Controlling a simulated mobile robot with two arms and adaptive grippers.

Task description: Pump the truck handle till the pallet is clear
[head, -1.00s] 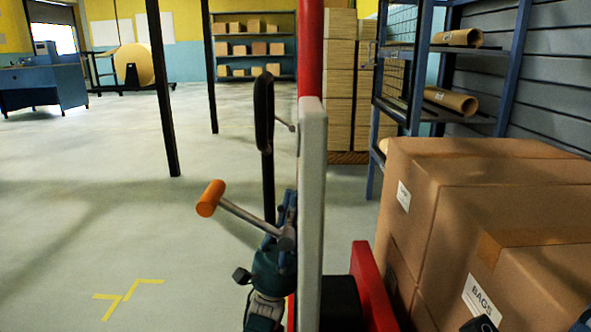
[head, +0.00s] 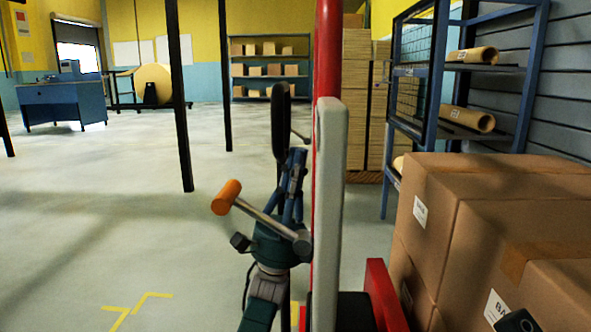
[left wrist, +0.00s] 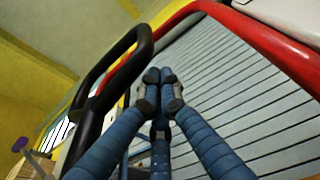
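The truck's red and grey mast (head: 330,200) stands upright in the middle of the head view. Its black looped handle (head: 281,120) rises just left of it and also shows in the left wrist view (left wrist: 115,85). A grey lever with an orange knob (head: 226,197) sticks out to the left, in front of my left arm. My left gripper (head: 297,155) points up at the lower part of the loop. In the left wrist view its blue fingers meet at the tips, with nothing visible between them. The pallet is hidden.
Brown cartons (head: 480,220) are stacked close on the right, beside a red truck part (head: 384,295). A blue rack (head: 430,80) with paper rolls stands behind them. Thin dark posts (head: 182,100) stand at left. The floor (head: 100,220) to the left is open.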

